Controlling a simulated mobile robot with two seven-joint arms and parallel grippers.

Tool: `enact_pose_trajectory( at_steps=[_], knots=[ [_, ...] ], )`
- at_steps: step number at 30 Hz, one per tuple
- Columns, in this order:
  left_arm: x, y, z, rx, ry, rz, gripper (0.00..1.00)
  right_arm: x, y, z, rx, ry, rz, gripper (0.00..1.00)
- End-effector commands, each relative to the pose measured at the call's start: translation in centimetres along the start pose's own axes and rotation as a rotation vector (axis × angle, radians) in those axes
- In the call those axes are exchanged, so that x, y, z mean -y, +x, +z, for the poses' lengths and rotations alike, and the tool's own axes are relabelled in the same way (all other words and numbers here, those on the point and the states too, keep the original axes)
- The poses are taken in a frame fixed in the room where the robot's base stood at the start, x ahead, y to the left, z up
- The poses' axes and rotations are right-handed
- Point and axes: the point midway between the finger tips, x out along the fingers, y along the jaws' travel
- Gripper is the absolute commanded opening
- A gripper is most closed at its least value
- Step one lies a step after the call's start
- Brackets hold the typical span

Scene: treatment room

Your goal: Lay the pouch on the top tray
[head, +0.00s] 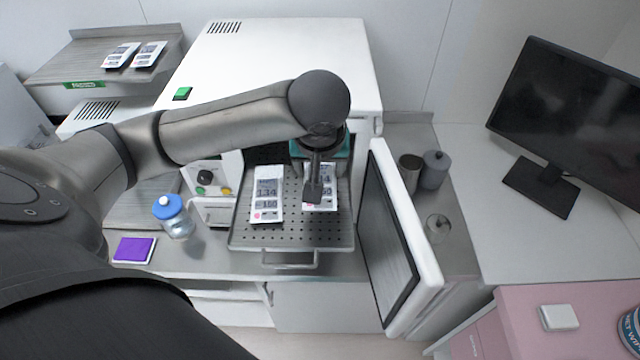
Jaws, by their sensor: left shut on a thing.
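A perforated metal tray (290,236) sticks out of the open front of a white box-shaped machine (270,60). A white printed pouch (267,195) lies flat on the tray's left half. My left gripper (313,192) points down over the tray's right half and is shut on a second white printed pouch (327,201). The gripper covers the middle of this pouch. It is at or just above the tray; I cannot tell whether it touches. My right gripper is out of view.
The machine's door (400,240) stands open right of the tray. Two more pouches (134,55) lie on a shelf (70,62) at the upper left. A blue-capped jar (175,217) and a purple pad (134,250) are left on the counter. Metal canisters (433,170) stand beyond the door.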

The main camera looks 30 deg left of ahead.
Motion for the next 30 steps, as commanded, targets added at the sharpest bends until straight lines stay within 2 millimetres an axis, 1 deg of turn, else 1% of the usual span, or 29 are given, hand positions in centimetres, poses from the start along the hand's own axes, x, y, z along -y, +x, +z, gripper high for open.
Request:
enact_pose_trajectory(
  at_steps=[4,9,12,24,25,30],
  knots=[
    [0.0,1.1,0.4,0.001,0.000,-0.002,0.18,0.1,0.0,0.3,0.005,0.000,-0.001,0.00],
    [0.1,3.5,1.5,0.003,0.000,-0.002,0.18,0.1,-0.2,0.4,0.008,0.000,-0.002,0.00],
    [0.0,4.4,1.8,0.001,0.000,-0.001,0.18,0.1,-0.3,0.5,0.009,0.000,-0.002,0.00],
    [0.0,4.8,2.0,0.000,0.000,0.001,0.18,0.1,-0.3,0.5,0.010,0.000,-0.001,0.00],
    [0.0,4.8,2.0,-0.001,0.000,0.002,0.73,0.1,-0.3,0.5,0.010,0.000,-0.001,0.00],
    [0.0,4.8,2.0,0.000,0.000,0.001,0.93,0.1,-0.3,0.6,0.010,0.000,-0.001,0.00]
  ],
)
